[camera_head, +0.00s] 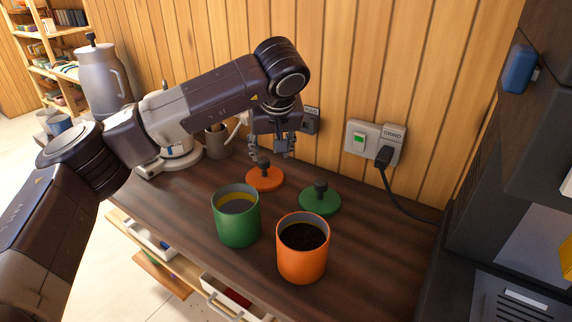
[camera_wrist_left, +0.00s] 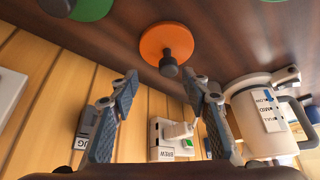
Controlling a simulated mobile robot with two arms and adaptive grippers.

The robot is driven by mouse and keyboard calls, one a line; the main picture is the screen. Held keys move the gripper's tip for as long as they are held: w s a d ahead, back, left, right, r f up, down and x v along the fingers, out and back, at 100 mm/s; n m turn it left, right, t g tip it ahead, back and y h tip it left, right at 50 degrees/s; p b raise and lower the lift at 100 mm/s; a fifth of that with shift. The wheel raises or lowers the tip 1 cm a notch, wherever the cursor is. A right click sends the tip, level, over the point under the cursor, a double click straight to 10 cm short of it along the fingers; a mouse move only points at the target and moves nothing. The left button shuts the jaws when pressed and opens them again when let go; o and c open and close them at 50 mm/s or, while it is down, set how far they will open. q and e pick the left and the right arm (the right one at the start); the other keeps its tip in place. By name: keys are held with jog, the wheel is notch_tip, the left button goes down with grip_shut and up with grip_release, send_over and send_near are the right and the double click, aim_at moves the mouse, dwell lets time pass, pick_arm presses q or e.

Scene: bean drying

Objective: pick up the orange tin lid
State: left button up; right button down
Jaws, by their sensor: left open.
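The orange tin lid (camera_head: 265,180) lies flat on the dark wooden counter near the back wall, its dark knob pointing up. In the left wrist view the orange lid (camera_wrist_left: 165,45) shows beyond the fingertips, roughly between them. My left gripper (camera_head: 272,152) is open and empty, just above and behind the lid, its fingers pointing down; it also shows in the left wrist view (camera_wrist_left: 165,82). The orange tin (camera_head: 302,250) stands uncovered at the front with dark contents. My right gripper is not in view.
A green tin (camera_head: 238,218) with a yellowish inside stands in front of the orange lid. A green lid (camera_head: 320,200) lies to its right. A wall socket (camera_head: 362,140) with a plugged cord is behind. A grey jug (camera_head: 103,78) stands at the left.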

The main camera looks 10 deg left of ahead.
aim_at(264, 161)
pick_arm(q)
jog(key=shift+w+a+f+p, duration=0.25)
jog(key=shift+a+f+p, duration=0.4)
jog(key=shift+f, duration=0.35)
jog(key=p+x, duration=0.2)
jog(key=x, duration=0.2)
jog(key=shift+a+f, duration=0.2)
jog(key=shift+f, duration=0.05)
jog(key=shift+w+a+f, duration=0.1)
jog(key=shift+w+f, duration=0.1)
jog(key=shift+f, duration=0.15)
jog(key=c, duration=1.1)
jog(key=shift+r, duration=0.1)
grip_shut()
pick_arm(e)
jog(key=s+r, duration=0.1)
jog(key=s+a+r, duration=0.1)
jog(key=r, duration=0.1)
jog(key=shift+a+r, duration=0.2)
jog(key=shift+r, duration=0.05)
